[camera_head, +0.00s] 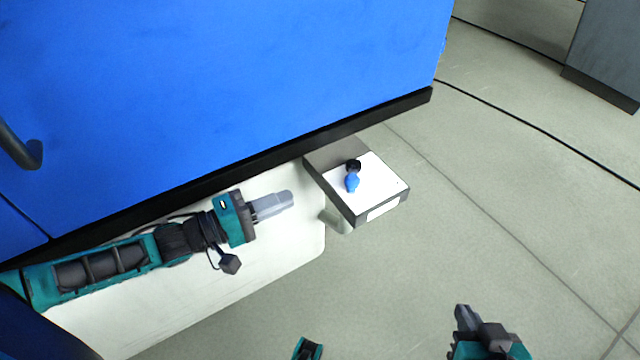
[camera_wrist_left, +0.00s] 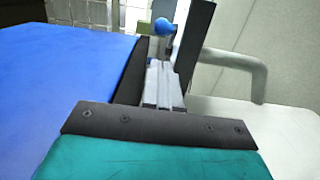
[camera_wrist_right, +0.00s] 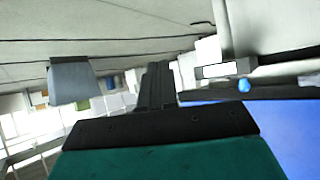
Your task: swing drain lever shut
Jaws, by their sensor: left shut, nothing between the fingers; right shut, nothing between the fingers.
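The drain lever (camera_head: 352,181) is a small blue handle on a dark pivot, on top of a white-topped box (camera_head: 381,182) at the foot of the blue cabinet. Its blue knob also shows in the left wrist view (camera_wrist_left: 163,25), just past the fingertips, and in the right wrist view (camera_wrist_right: 244,85). My left gripper (camera_head: 290,198) is shut and empty, to the left of the box and apart from the lever in the head view. My right gripper (camera_head: 463,312) is shut and empty, low at the right, well away from the lever.
The blue cabinet (camera_head: 230,70) with a dark lower edge stands behind the box. A pale pipe (camera_head: 336,220) bends out below the box. A white panel (camera_head: 200,305) lies under my left arm. A dark cable (camera_head: 540,128) crosses the floor; the floor right of the box is clear.

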